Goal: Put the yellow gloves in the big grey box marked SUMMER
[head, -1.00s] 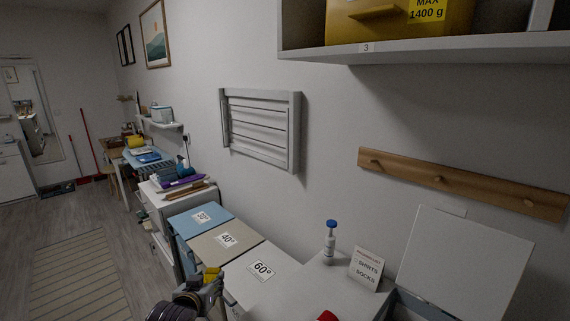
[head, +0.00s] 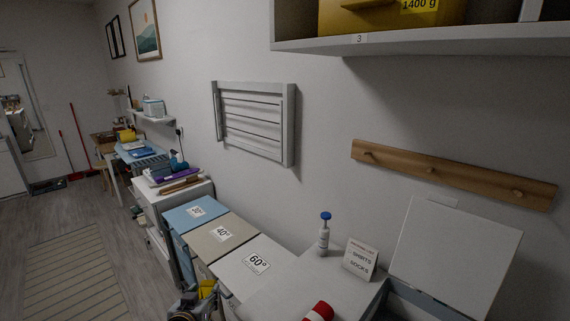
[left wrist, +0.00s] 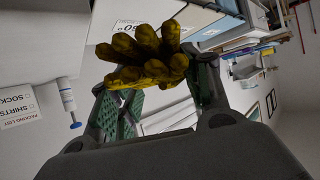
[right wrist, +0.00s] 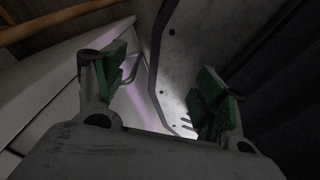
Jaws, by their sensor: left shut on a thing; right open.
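The yellow gloves (left wrist: 147,55) are bunched between the fingers of my left gripper (left wrist: 155,80) in the left wrist view. My left gripper (head: 197,302) is shut on them. In the head view the yellow of the gloves (head: 207,289) shows at the bottom edge, beside the front of the lidded bins. My right gripper (right wrist: 160,85) is open and empty in the right wrist view, with pale panels behind it; it does not show in the head view. I see no SUMMER marking in any view.
Bins marked 40° (head: 222,234) and 60° (head: 257,263) stand along the wall. A white top holds a blue-capped bottle (head: 324,238), a packing list sign (head: 360,260) and a red item (head: 320,312). A raised lid (head: 455,256) stands at right. A shelf (head: 430,48) overhangs.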

